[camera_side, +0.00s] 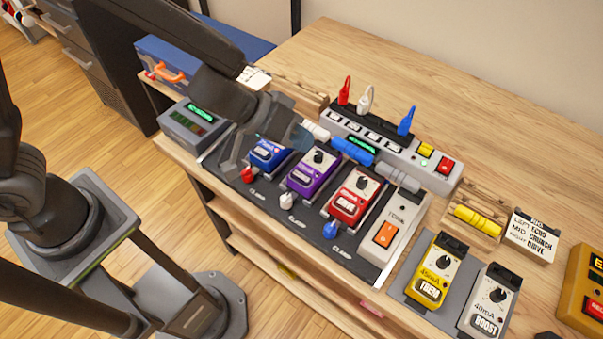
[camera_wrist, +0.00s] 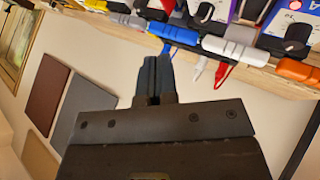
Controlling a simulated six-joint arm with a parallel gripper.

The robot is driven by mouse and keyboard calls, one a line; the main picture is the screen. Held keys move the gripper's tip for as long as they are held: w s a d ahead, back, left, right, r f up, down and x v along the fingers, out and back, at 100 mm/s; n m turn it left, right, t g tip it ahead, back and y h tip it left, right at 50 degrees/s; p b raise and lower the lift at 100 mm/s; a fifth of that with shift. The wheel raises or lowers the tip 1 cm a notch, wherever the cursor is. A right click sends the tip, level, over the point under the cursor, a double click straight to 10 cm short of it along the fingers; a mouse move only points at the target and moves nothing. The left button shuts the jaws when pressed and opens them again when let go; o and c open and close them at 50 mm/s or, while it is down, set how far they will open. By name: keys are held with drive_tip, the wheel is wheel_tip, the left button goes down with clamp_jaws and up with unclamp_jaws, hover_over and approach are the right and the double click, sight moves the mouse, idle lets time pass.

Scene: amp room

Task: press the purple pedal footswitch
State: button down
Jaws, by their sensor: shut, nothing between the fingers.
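The purple pedal (camera_side: 313,175) stands in the middle of the dark board in the side view, between the blue pedal (camera_side: 268,153) and the red pedal (camera_side: 354,196). It has a dark knob at the far end and a footswitch at its near end. My gripper (camera_side: 298,138) is above the far end of the blue pedal, up and left of the purple pedal, and appears apart from it. In the wrist view my gripper (camera_wrist: 157,75) is shut and empty.
A power strip (camera_side: 395,145) with upright plugs stands behind the pedals. Blue (camera_side: 352,150) and white (camera_side: 315,129) jacks lie close behind the pedal row. A tuner pedal (camera_side: 389,233) and a yellow pedal (camera_side: 437,270) stand to the right. The back right tabletop is clear.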

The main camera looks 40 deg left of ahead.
sight(300, 174)
drive_tip(key=shift+f, duration=3.2)
drive_tip(key=shift+f, duration=0.2)
drive_tip(key=shift+f, duration=0.25)
drive_tip(key=shift+f, duration=0.45)
idle(0.3)
drive_tip(key=shift+r, duration=0.9)
